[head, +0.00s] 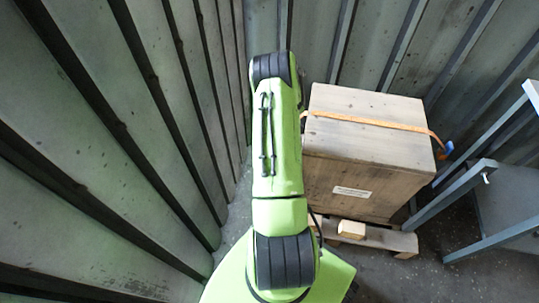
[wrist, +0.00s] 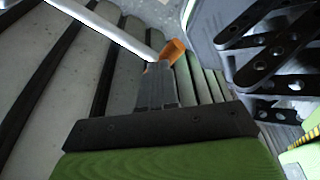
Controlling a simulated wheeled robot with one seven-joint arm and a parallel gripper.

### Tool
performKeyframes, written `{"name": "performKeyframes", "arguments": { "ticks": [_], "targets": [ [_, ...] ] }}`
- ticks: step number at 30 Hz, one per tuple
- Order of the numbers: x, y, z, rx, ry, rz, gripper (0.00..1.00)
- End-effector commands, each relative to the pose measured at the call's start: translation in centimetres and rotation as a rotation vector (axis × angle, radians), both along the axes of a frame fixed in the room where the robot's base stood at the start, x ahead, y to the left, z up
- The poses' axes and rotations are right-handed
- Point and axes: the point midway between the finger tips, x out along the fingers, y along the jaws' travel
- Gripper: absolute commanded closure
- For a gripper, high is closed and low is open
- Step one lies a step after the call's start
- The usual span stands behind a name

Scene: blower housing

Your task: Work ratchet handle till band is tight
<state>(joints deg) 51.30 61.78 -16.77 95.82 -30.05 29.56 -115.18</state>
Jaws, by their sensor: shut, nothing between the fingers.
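A wooden crate (head: 362,165) stands on a pallet in the head view. An orange band (head: 372,122) runs across its top and over the right edge. A small blue part (head: 446,149), which looks like the ratchet, sits at the band's right end; its handle position is too small to tell. My gripper (wrist: 165,62) shows in the wrist view as grey fingers, shut and empty. An orange piece (wrist: 173,51) shows at their tips; I cannot tell whether it belongs to them. My gripper is hidden in the head view, and no crate or ratchet is clear in the wrist view.
A grey metal frame (head: 455,196) stands close to the crate's right side. Ribbed metal walls (head: 110,130) close in the left and back. Black perforated plates (wrist: 265,65) fill the right of the wrist view. A pale bar (wrist: 105,30) crosses its upper left.

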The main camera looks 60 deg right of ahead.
Motion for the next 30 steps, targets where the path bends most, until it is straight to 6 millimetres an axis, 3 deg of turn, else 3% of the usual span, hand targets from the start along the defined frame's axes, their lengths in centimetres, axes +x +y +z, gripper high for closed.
{"name": "performKeyframes", "arguments": {
  "ticks": [1,3,8,11,15,19,22,30],
  "targets": [
    [0.0,0.0,-2.0,0.000,0.000,0.000,1.00],
    [0.0,0.0,-3.5,0.000,0.000,0.000,1.00],
    [0.0,0.0,-5.9,0.000,0.000,0.000,1.00],
    [0.1,-0.1,-4.2,-0.003,-0.002,0.000,1.00],
    [0.1,-0.1,1.0,-0.004,-0.002,-0.001,1.00],
    [0.1,-0.1,4.9,-0.004,-0.002,0.000,1.00],
    [0.0,0.0,5.9,-0.001,-0.001,0.001,1.00],
    [0.0,0.0,5.7,-0.001,-0.001,0.000,1.00]
  ]
}}
